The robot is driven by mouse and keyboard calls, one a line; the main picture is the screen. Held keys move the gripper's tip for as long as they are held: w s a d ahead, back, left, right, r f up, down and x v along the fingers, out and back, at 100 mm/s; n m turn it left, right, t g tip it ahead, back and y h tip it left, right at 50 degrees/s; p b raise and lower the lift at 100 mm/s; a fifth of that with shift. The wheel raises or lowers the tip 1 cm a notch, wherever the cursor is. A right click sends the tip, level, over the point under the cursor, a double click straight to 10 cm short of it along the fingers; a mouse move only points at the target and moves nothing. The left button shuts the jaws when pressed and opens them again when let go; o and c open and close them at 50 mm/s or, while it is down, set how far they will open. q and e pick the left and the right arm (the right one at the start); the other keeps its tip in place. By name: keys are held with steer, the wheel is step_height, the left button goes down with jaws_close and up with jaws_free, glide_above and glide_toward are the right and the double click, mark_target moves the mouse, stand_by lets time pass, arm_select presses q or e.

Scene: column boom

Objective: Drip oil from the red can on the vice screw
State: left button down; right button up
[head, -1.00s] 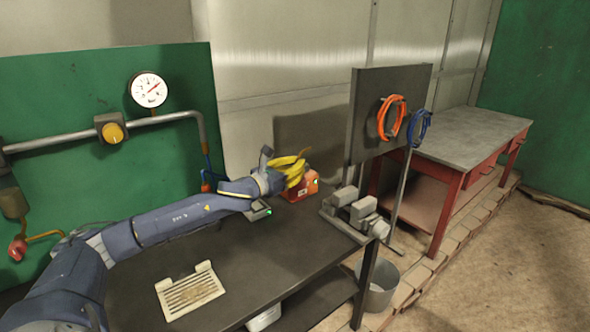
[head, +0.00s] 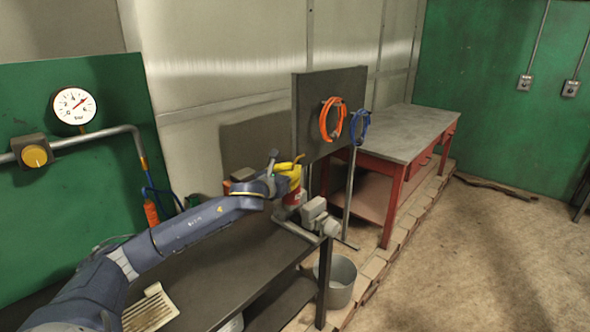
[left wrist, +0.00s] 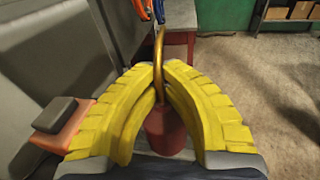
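The red can (left wrist: 166,130) with a thin curved brass spout is between the yellow fingers of my left gripper (left wrist: 162,68) in the left wrist view. The fingers curve in around it and are shut on it. In the head view my left gripper (head: 291,172) holds the can (head: 292,199) above the far right part of the dark bench, just behind and left of the grey vice (head: 318,215). The can partly hides the vice, and its screw is hard to make out. My right gripper is not in view.
A dark upright panel (head: 333,92) with orange (head: 330,121) and blue hose coils stands close behind the gripper. An orange-red box (head: 236,178) is partly hidden behind my arm. A metal bucket (head: 341,281) stands on the floor. A red-framed table (head: 405,132) stands beyond.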

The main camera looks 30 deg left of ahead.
mark_target(292, 200)
arm_select(q)
steer(key=shift+s+f+m+g, duration=0.1)
steer(key=shift+s+f+g, duration=0.1)
steer(key=shift+f+g, duration=0.55)
steer(key=shift+s+f+m+g, duration=0.1)
steer(key=shift+s+f+g, duration=0.05)
steer(key=shift+f+g, duration=0.6)
steer(key=shift+s+f+m+g, duration=0.1)
steer(key=shift+s+f+g, duration=0.1)
steer(key=shift+f+g, duration=1.35)
steer(key=shift+f, duration=0.55)
steer(key=shift+f+g, duration=0.85)
steer(key=shift+f, duration=0.5)
steer(key=shift+a+f+m+g, duration=0.1)
steer(key=shift+f+m+g, duration=0.3)
steer(key=shift+f, duration=0.55)
steer(key=shift+w+r+g+y, duration=0.1)
steer(key=shift+r+g+y, duration=0.3)
steer(key=shift+g, duration=0.6)
steer(key=shift+r, duration=0.2)
